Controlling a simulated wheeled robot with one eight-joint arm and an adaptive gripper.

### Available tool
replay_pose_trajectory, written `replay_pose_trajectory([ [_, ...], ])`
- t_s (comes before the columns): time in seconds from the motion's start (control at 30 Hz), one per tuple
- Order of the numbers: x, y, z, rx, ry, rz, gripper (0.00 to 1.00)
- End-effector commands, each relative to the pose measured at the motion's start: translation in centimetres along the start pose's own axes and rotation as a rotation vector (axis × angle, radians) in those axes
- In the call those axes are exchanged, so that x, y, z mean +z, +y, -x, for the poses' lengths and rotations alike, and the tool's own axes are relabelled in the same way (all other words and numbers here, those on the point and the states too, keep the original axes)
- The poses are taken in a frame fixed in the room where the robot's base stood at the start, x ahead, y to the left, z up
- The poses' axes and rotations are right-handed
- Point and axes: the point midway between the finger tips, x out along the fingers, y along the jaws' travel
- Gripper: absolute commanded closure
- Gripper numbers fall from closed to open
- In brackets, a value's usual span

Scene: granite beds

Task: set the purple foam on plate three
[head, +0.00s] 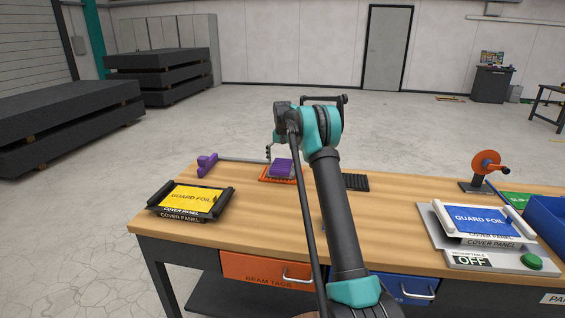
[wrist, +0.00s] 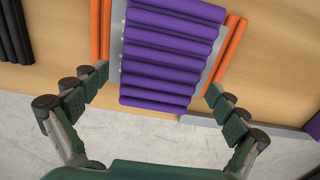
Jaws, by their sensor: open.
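The purple foam (head: 281,167) is a ridged block on the far side of the wooden bench. In the wrist view the foam (wrist: 170,50) lies on a grey plate (wrist: 116,45), with orange ribs (wrist: 228,50) on both sides. My gripper (wrist: 157,82) is open, one finger to each side of the foam's near end, with nothing clamped. In the head view its fingers (head: 268,152) show just left of the foam, partly hidden by my arm. No plate number is readable, so I cannot tell which is plate three.
A yellow guard foil (head: 191,197) on a cover panel sits at the left; a blue one (head: 479,220) sits at the right beside a green button (head: 531,262). A purple bracket (head: 207,164), black ribbed mat (head: 355,182) and orange reel (head: 486,163) stand along the back. Bare wood lies at front centre.

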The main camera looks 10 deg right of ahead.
Motion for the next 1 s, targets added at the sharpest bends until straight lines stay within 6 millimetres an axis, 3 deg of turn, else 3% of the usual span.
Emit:
replay_pose_trajectory([
  [0.33, 0.0, 0.0, 1.0, 0.000, 0.000, 0.000, 0.03],
  [0.8, 0.0, 0.0, 9.9, 0.000, 0.000, 0.000, 0.03],
  [1.0, 0.0, 0.0, 11.9, 0.000, 0.000, 0.000, 0.03],
])
